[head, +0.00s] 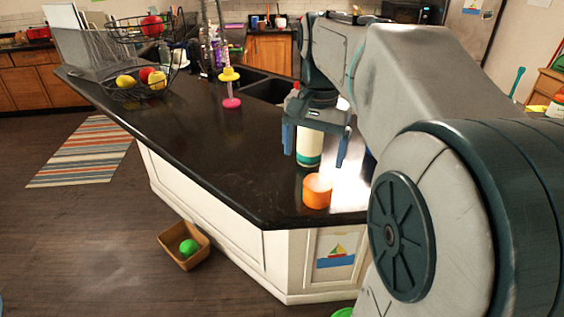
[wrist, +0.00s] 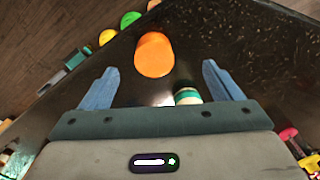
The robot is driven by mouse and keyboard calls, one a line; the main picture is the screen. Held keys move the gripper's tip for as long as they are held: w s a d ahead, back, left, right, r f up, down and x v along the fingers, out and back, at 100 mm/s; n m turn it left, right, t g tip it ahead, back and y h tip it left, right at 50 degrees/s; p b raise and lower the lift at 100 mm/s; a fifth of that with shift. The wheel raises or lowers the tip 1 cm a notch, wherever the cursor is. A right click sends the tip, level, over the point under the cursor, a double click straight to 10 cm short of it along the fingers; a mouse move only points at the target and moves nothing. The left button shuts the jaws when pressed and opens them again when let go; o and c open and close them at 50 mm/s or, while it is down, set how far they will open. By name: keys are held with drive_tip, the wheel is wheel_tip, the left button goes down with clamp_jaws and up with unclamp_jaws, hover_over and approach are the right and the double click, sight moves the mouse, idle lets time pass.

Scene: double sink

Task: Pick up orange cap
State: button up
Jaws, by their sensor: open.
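The orange cap (head: 317,191) stands on the black counter near its front corner in the head view. In the wrist view the orange cap (wrist: 154,54) lies beyond the fingertips, a little left of the middle between them. My gripper (head: 315,160) is open, pointing down over the counter, with its blue fingers spread. In the wrist view my gripper (wrist: 158,80) has nothing between its fingertips. A white and green bottle (head: 309,147) stands behind the cap, partly hidden by my gripper. The bottle also shows near the palm in the wrist view (wrist: 187,96).
A pink and yellow stacked item (head: 230,88) stands on the counter to the left. The counter (head: 215,150) left of the cap is clear. A box (head: 184,247) with a green ball sits on the floor.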

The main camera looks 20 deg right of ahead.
sight(318, 182)
drive_tip(key=d+f, duration=0.1)
drive_tip(key=f, duration=0.1)
drive_tip(key=w+f+m, duration=0.1)
drive_tip(key=f, duration=0.1)
drive_tip(key=d+f+m, duration=0.1)
drive_tip(key=f, duration=0.1)
drive_tip(key=shift+w+d+f+g, duration=0.15)
drive_tip(key=shift+w+d+g, duration=0.15)
drive_tip(key=shift+w+d, duration=0.1)
drive_tip(key=shift+s+a+f, duration=0.1)
drive_tip(key=shift+f, duration=2.6)
drive_tip(key=c, duration=1)
